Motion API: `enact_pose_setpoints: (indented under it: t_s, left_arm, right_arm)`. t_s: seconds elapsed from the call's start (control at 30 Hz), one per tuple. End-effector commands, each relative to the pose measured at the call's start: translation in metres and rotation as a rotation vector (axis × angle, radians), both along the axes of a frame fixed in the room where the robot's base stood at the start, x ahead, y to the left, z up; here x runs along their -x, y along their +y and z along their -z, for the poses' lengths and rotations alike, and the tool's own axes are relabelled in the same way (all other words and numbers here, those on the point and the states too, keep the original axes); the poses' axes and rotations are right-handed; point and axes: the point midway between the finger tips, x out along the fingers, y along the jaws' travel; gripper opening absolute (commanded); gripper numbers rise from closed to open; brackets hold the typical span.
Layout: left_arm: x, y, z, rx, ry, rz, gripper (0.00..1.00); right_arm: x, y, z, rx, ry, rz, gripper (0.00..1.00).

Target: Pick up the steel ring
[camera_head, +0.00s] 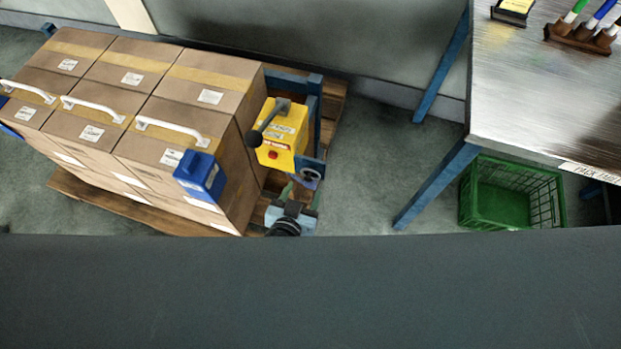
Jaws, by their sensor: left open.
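A small round grey ring-like part (311,174), seemingly the steel ring, shows at a blue bracket just below a yellow box (283,133) with a black-knobbed lever and a red button. It is small, and I cannot tell how it is held. My left gripper (303,187) is open just below the ring-like part, its fingers pointing up toward it. I cannot tell whether they touch it. The wrist runs down behind a dark grey edge, so the rest of the arm is hidden. My right gripper is not in view.
Stacked cartons (135,75) with white handles stand on a wooden pallet (130,207) at left, with a blue block (200,178) at their front. A metal-topped table (550,90) stands right, above a green crate (512,195). A dark grey surface fills the bottom.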

Motion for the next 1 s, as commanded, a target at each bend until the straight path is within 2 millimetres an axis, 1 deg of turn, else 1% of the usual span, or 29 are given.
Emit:
enact_pose_setpoints:
  t_s: [0.03,0.13,0.2,0.3,0.6,0.9,0.97,1.0]
  left_arm:
    - [-0.005,-0.003,0.008,0.001,0.002,0.001,0.56]
    - [-0.014,-0.008,0.020,0.000,0.004,0.001,0.56]
    - [-0.023,-0.010,0.021,-0.001,0.002,0.000,0.56]
    - [-0.030,-0.013,0.023,0.001,0.001,0.001,0.56]
    - [-0.033,-0.013,0.023,0.000,0.000,0.000,0.56]
    - [-0.033,-0.013,0.023,0.000,0.000,0.000,0.17]
    - [-0.033,-0.013,0.023,0.000,0.000,0.000,0.09]
    - [-0.033,-0.013,0.023,0.000,0.000,0.000,0.08]
  right_arm:
    - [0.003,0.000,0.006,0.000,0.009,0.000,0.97]
    - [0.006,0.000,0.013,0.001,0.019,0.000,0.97]
    - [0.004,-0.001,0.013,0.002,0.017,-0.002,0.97]
    - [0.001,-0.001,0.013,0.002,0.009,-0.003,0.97]
    - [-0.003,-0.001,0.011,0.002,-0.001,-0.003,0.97]
    - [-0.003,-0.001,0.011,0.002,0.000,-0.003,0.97]
    - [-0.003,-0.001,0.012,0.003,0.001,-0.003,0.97]
    - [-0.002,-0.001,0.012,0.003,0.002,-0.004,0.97]
